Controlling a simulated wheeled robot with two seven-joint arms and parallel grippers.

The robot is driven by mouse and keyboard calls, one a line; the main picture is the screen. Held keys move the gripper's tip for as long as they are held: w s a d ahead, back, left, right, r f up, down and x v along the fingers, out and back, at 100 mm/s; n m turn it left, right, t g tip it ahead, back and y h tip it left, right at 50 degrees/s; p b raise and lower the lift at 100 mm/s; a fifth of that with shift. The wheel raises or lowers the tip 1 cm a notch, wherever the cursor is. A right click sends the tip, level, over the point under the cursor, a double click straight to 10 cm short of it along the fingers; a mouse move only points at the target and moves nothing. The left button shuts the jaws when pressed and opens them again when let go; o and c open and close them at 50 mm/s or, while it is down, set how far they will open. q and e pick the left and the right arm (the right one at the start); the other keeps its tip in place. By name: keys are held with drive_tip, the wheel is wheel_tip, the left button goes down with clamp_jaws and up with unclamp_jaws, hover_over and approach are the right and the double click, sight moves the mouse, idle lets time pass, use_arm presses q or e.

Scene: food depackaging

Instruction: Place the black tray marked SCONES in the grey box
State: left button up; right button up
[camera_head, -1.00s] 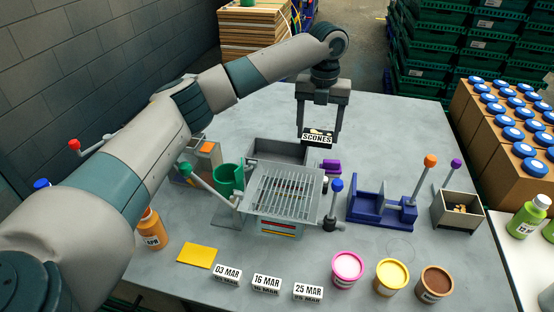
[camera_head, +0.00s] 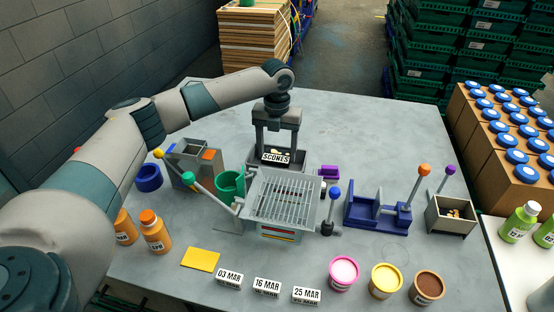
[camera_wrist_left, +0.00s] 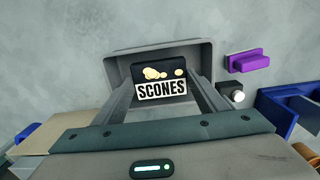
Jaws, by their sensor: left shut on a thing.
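The black tray marked SCONES (camera_head: 277,155) is between the fingers of my left gripper (camera_head: 276,152), with pale round pieces on it. It also shows in the left wrist view (camera_wrist_left: 160,73), its white label facing the camera. My left gripper is shut on this tray, fingers pointing down. The grey box (camera_head: 298,166) stands behind the grated machine; its rim also shows in the left wrist view (camera_wrist_left: 122,68). The tray appears over or within the box opening; I cannot tell whether it touches the bottom. My right gripper is not in view.
A grey grated machine (camera_head: 283,198) stands just in front of the box. A purple block (camera_head: 329,172) and a blue-knobbed lever (camera_head: 334,194) are close on the right. A green cup (camera_head: 230,184) is on the left. The back right table is clear.

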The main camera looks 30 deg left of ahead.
sight(277, 155)
use_arm(q)
drive_tip(key=shift+f+p, duration=0.3)
drive_tip(key=shift+f, duration=0.1)
wheel_tip(277, 155, down, 3)
drive_tip(key=shift+r+p, duration=0.1)
drive_tip(key=shift+p, duration=0.45)
drive_tip(key=shift+f, duration=0.2)
drive_tip(key=shift+f, duration=0.1)
drive_tip(key=o, duration=1.1)
